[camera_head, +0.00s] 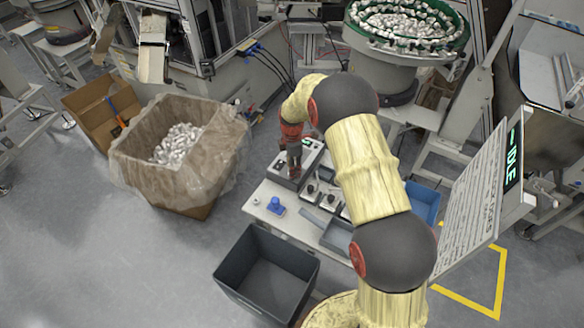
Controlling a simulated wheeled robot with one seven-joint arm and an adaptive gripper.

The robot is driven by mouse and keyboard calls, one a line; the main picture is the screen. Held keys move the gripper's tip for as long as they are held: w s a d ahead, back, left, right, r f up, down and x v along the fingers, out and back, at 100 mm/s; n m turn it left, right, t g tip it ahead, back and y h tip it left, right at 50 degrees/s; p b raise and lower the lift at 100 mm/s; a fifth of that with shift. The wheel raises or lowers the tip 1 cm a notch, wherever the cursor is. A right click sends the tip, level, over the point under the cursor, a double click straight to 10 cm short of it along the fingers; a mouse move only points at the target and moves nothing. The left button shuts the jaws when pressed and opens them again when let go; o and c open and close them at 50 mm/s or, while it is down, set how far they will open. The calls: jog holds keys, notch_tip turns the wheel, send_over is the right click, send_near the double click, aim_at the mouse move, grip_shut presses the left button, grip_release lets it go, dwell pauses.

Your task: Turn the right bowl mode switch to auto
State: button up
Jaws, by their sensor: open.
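The work table (252,212) carries a row of small grey control boxes. My gripper (293,172) is small and dark in this view, pointing down at the rear control box (311,157), over its left part. It is open. I cannot tell whether the fingertips touch anything on the box. The mode switches are too small to read, and the one under my gripper is hidden. Another control box (327,190) with dark knobs stands just in front, partly covered by my arm. The vibratory bowl (452,50), with a green rim and many small white parts, stands behind at the upper right.
A blue fixture (275,206) sits at the table's left front. A dark empty bin (266,271) stands on the floor in front. A lined carton (222,160) of white parts stands left. A slanted panel (466,200) with a green IDLE display (514,155) is at right.

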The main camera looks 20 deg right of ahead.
notch_tip(320, 180, up, 12)
dwell(0.5)
dwell(0.4)
jog(key=s+f+m+g, duration=0.1)
jog(key=s+f+m, duration=0.1)
jog(key=s+m, duration=0.4)
jog(key=s+r+m+t+b, duration=0.1)
jog(key=s+r+m+t, duration=0.1)
jog(key=s+r+m, duration=0.2)
jog(key=s+r+m+t+b, duration=0.2)
jog(key=s+r+m, duration=0.2)
jog(key=s+r, duration=0.6)
jog(key=s+r+m+t+b, duration=0.2)
jog(key=s+r+m, duration=0.2)
jog(key=s, duration=1.3)
jog(key=shift+s+r+t, duration=0.25)
jog(key=shift+r+t, duration=0.05)
jog(key=shift+r, duration=1.3)
